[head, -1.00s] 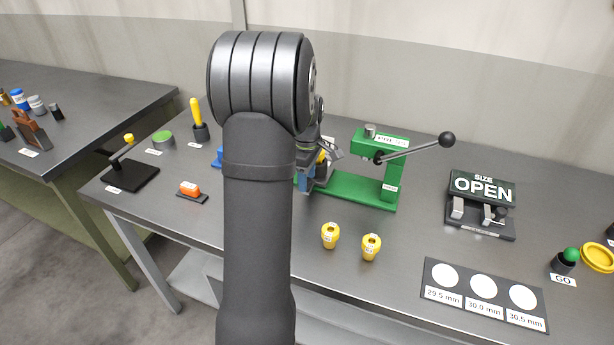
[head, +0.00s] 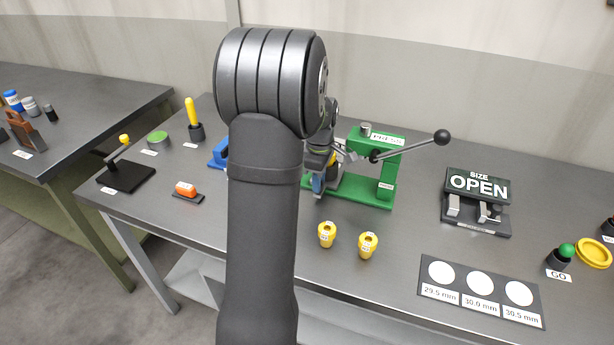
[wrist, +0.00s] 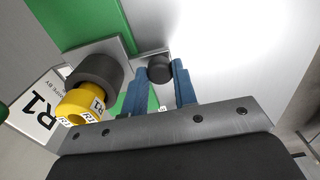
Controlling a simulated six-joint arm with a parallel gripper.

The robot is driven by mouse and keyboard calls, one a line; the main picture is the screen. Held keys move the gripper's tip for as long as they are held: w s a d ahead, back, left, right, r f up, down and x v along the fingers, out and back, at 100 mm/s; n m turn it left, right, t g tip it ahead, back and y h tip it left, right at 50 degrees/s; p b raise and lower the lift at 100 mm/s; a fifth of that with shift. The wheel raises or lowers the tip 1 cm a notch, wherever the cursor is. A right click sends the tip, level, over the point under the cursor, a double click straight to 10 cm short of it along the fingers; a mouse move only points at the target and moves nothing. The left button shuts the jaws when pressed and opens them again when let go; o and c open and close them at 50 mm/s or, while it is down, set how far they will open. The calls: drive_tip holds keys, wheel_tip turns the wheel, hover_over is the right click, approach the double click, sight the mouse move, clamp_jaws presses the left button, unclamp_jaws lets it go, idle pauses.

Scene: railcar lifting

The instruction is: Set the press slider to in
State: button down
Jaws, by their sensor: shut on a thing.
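The green press (head: 375,190), with a PRESS label and a long black-knobbed lever, stands at the back of the table. My gripper (head: 319,184) is at its left end, mostly hidden behind my arm in the head view. In the wrist view, the blue fingers of my gripper (wrist: 161,82) are shut on a small dark round knob (wrist: 159,68), which I take to be the press slider's. A pale metal plate lies beside the knob. A yellow ring part marked R1 (wrist: 80,104) sits against a dark grey cylinder (wrist: 97,68) to the left of the fingers.
Two yellow bushings (head: 327,234) stand in front of the press. A SIZE OPEN gauge (head: 478,205), a size card (head: 480,290) and a green GO button (head: 566,250) are to the right.

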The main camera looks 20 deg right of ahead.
drive_tip(key=shift+d, duration=0.1)
drive_tip(key=c, duration=1.1)
unclamp_jaws()
drive_tip(key=shift+c, duration=0.2)
wheel_tip(320, 180, up, 18)
drive_tip(key=shift+f, duration=0.25)
